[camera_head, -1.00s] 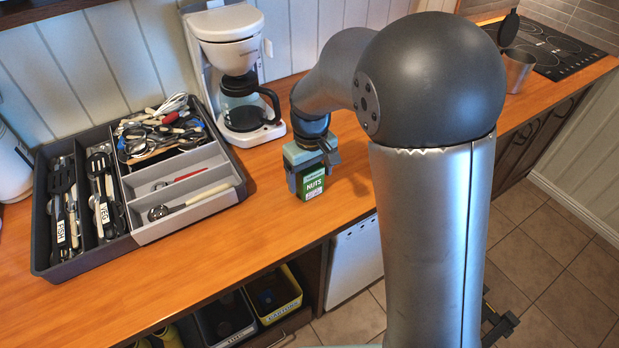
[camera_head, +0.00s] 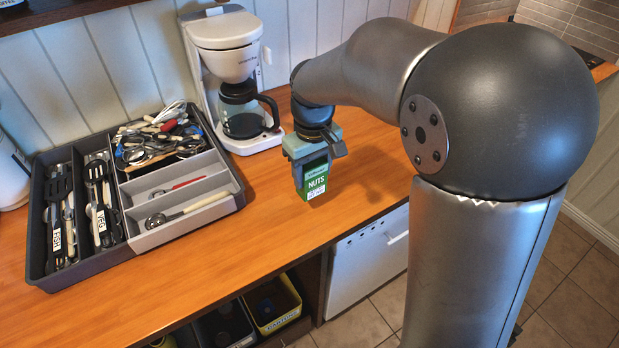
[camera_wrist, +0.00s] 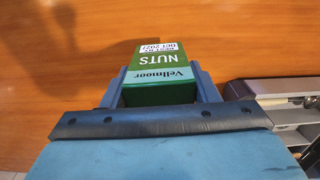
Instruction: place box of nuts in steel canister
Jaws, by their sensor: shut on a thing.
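The green and white box of nuts (camera_head: 314,187) is held upright between the fingers of my gripper (camera_head: 312,164), over the wooden counter right of the coffee maker. A shadow lies apart from it on the counter, so it seems raised a little. In the wrist view the box (camera_wrist: 158,72) shows its "NUTS" label upside down, with a grey finger of my gripper (camera_wrist: 158,88) on each side. The steel canister is not visible now; my arm covers much of the right side.
A dark utensil tray (camera_head: 140,238) with several compartments of cutlery stands at the left. A white coffee maker (camera_head: 228,40) with a glass jug stands behind it. The counter (camera_head: 200,272) in front is clear. Open bins (camera_head: 272,305) sit below the counter edge.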

